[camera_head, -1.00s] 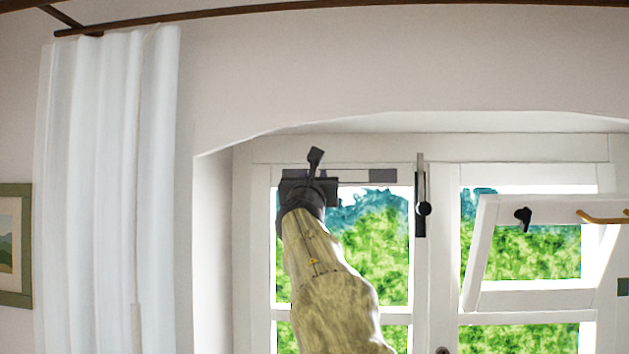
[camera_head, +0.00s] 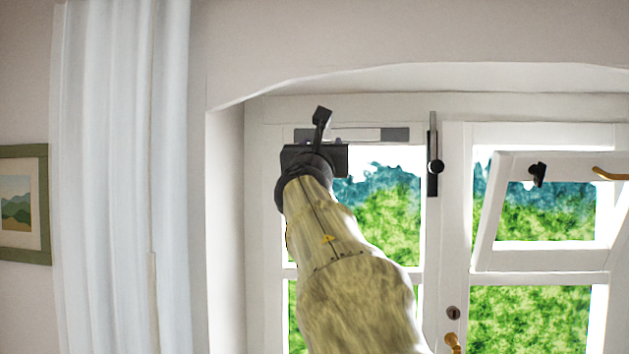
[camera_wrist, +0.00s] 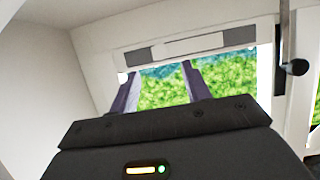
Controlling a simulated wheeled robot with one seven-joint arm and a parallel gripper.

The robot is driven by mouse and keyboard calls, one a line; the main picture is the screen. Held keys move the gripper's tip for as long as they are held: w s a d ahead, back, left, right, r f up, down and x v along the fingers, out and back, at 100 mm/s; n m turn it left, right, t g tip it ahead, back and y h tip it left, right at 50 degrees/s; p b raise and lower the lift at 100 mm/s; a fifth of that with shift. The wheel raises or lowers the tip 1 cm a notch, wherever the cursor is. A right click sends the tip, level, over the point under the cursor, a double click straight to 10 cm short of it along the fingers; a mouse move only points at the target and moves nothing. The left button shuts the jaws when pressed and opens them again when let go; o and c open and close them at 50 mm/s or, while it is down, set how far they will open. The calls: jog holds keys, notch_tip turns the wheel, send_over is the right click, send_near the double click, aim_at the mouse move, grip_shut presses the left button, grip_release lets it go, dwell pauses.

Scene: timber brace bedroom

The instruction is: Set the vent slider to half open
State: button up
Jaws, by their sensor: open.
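The vent slider (camera_head: 355,134) is a pale plate in a long horizontal strip on the top rail of the left window sash. Dark grey patches show at both ends of the strip, and the left part is partly covered by my arm's end in the head view. The plate also shows in the wrist view (camera_wrist: 187,46), between the two grey ends. My gripper's two dark fingers (camera_wrist: 158,82) are open and empty in the wrist view, appearing below the strip and apart from it. In the head view, my gripper's body hides its fingertips.
A black vertical latch with a round knob (camera_head: 434,165) is right of the strip. A tilted pane (camera_head: 500,210) with a black catch and brass handle stands out at the right. A white curtain (camera_head: 120,180) and framed picture (camera_head: 17,212) are at the left.

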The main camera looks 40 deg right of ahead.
jog(key=b+v, duration=0.3)
jog(key=v, duration=0.6)
jog(key=shift+s+a, duration=0.15)
jog(key=shift+f, duration=0.1)
jog(key=w+f+m+g+y+b, duration=0.1)
jog(key=w+f+m+y, duration=0.25)
jog(key=f, duration=0.65)
jog(key=w+f+m+g+y, duration=0.25)
jog(key=w+f, duration=0.25)
jog(key=f, duration=0.5)
jog(key=a+f+m+g+y+b, duration=0.1)
jog(key=a+f+m+y, duration=0.15)
jog(key=f, duration=0.75)
jog(key=a+f+m+g+y, duration=0.15)
jog(key=a+f+m, duration=0.25)
jog(key=f, duration=0.6)
jog(key=s+a+f+m+g+y, duration=0.2)
jog(key=s+a+f+m, duration=0.2)
jog(key=f, duration=0.5)
jog(key=s+a+f+m+g+y+b, duration=0.1)
jog(key=s+a+f+m+g+y, duration=0.1)
jog(key=s+a+f+m, duration=0.3)
jog(key=s+a+f+m+g+y, duration=0.2)
jog(key=s+a+f+m+g, duration=0.1)
jog(key=f, duration=1.1)
jog(key=s+a+m, duration=0.1)
jog(key=s+m, duration=0.1)
jog(key=s, duration=0.1)
jog(key=shift+s+a+b, duration=0.25)
jog(key=shift+a+b, duration=0.15)
